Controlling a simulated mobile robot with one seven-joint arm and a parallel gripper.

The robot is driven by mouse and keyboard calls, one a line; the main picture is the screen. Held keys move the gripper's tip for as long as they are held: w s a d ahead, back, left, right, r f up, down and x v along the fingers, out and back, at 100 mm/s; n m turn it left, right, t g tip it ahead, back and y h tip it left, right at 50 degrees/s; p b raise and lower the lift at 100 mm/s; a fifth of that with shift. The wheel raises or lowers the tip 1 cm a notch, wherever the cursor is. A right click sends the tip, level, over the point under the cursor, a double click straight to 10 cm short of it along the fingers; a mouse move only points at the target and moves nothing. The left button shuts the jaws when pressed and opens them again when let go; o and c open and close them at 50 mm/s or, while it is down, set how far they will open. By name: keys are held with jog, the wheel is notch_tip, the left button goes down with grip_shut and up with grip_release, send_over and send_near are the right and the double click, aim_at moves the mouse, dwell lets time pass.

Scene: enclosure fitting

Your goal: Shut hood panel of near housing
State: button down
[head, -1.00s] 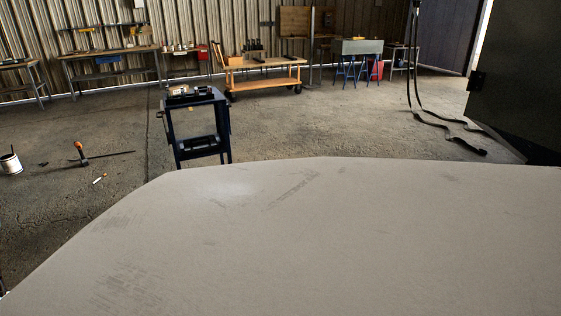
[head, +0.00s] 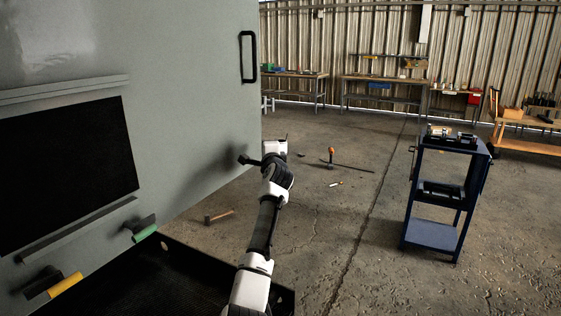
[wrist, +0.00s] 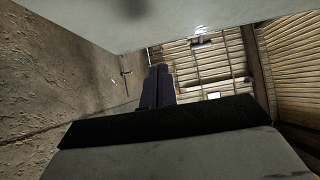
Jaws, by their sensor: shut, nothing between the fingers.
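A large grey upright panel (head: 200,110) fills the left of the head view. It has a black bar handle (head: 248,57) near its right edge and a dark rectangular opening or window (head: 65,172). I cannot tell for certain whether this is the hood panel or another face of the near housing. My gripper (head: 246,160) is beside the panel's lower right part, below the bar handle; I cannot tell whether it touches. In the wrist view its dark fingers (wrist: 158,88) are together and empty. A pale flat surface (wrist: 200,14) spans the top of that view.
Green (head: 144,234) and yellow (head: 66,285) grips stick out low on the left, by a dark tray-like base (head: 170,275). A hammer (head: 220,215) lies on the floor. A blue cart (head: 440,235) stands right. Open concrete floor lies between; workbenches line the back wall.

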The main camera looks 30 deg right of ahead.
jog(key=d+b+v, duration=0.1)
jog(key=b+v, duration=0.1)
jog(key=v, duration=0.6)
jog(key=shift+s+f, duration=0.15)
